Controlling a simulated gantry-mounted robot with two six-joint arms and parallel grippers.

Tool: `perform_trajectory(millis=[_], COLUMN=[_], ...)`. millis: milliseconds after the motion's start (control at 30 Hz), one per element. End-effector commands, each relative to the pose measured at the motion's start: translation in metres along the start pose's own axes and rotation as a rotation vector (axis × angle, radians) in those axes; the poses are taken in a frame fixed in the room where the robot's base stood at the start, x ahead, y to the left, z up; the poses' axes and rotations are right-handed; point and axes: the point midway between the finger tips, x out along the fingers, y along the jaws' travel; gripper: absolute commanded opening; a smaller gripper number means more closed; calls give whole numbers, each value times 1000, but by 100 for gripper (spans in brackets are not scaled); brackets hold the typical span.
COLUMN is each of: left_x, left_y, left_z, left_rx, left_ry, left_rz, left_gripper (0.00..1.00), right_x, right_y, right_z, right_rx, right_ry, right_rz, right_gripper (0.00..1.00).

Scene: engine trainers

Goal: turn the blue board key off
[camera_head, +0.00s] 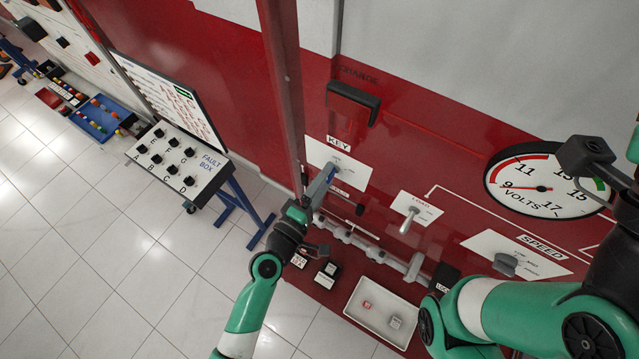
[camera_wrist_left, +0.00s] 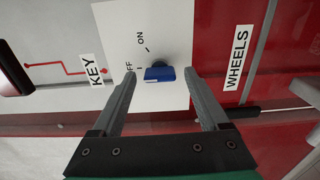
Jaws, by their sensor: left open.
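The blue key (camera_wrist_left: 160,74) sits on a white plate (camera_wrist_left: 205,25) marked KEY, OFF and ON in the left wrist view. Its handle lies crosswise, roughly in line with the OFF mark. The board (camera_head: 430,150) around the plate is red, not blue. My left gripper (camera_head: 318,190) is open at the key plate. In the left wrist view its two fingers (camera_wrist_left: 160,82) stand on either side of the key, with gaps showing. My right gripper (camera_head: 603,165) is partly in view at the right, in front of the volts dial; its jaw state is unclear.
LOAD (camera_head: 412,213) and SPEED (camera_head: 510,262) controls and a volts dial (camera_head: 550,186) lie right of the key. A white tray (camera_head: 362,326) with small blocks is below. A fault box (camera_head: 178,165) stands left. A red post (camera_head: 283,90) rises close to my left gripper.

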Motion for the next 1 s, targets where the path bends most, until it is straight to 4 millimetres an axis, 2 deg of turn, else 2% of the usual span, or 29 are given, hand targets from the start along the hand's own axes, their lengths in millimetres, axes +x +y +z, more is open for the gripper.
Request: perform_trajectory(millis=[167,400,533,700,1000], left_x=[-24,-82,-104,-115,-115], left_y=[0,-1,-2,0,0], left_z=[0,-1,-1,0,0], left_rx=[-1,-1,-1,0,0], left_ry=[1,3,2,0,0], left_rz=[-2,-2,-1,0,0], left_gripper=[78,78,78,78,78], right_x=[4,4,2,2,2], right_y=[0,0,0,0,0], right_z=[-4,-4,-2,-1,-2], right_rx=[0,0,0,0,0], right_ry=[0,0,0,0,0], right_rz=[0,0,0,0,0], right_gripper=[63,63,63,63,63])
